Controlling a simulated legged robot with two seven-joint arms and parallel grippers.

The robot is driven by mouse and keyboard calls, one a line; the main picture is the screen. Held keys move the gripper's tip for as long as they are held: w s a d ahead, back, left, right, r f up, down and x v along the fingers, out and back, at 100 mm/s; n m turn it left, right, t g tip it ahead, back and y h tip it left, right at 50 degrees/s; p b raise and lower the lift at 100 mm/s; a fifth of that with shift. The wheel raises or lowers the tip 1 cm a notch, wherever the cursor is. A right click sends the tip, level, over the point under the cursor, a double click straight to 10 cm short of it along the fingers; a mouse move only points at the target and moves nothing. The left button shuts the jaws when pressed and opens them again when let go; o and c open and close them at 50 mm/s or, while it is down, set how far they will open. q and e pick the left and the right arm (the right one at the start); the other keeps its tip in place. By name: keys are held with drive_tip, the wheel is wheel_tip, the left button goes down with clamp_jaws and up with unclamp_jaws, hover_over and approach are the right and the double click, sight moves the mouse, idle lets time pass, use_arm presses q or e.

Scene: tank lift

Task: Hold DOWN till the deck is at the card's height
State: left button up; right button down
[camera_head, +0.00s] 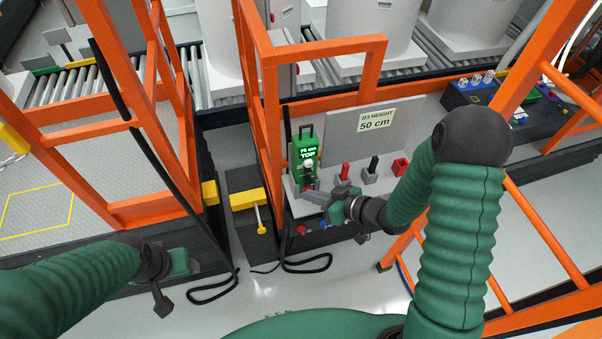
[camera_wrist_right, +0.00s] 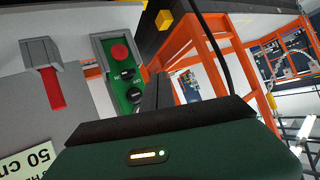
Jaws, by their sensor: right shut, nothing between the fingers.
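The green control box (camera_head: 305,150) stands on a grey panel, its small screen reading about "76 cm" and "TOP". My right gripper (camera_head: 308,192) is shut and empty just below the box; contact with a button cannot be told. My left gripper (camera_head: 162,300) hangs at lower left, its jaws unclear. A plated deck (camera_head: 90,165) lies at left.
Red, black and red-box fittings (camera_head: 372,168) stand right of the control box. Orange frame posts (camera_head: 262,100) rise close to its left. A yellow block (camera_head: 248,199) and black cables (camera_head: 305,265) lie near the floor gap. Rollers and white tanks are behind.

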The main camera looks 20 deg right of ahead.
sight(308, 171)
use_arm(q)
drive_tip(key=shift+d+r+p, duration=0.25)
drive_tip(key=shift+d+r, duration=0.05)
drive_tip(key=shift+d, duration=0.25)
drive_tip(key=shift+d+r+p, duration=0.2)
drive_tip(key=shift+d+r, duration=0.05)
drive_tip(key=shift+d, duration=0.3)
use_arm(e)
drive_tip(key=shift+w+d, duration=0.3)
drive_tip(key=shift+w, duration=0.5)
drive_tip(key=shift+w+d, duration=0.25)
drive_tip(key=shift+w, duration=0.55)
drive_tip(key=shift+w+d, duration=0.3)
drive_tip(key=shift+w, duration=0.5)
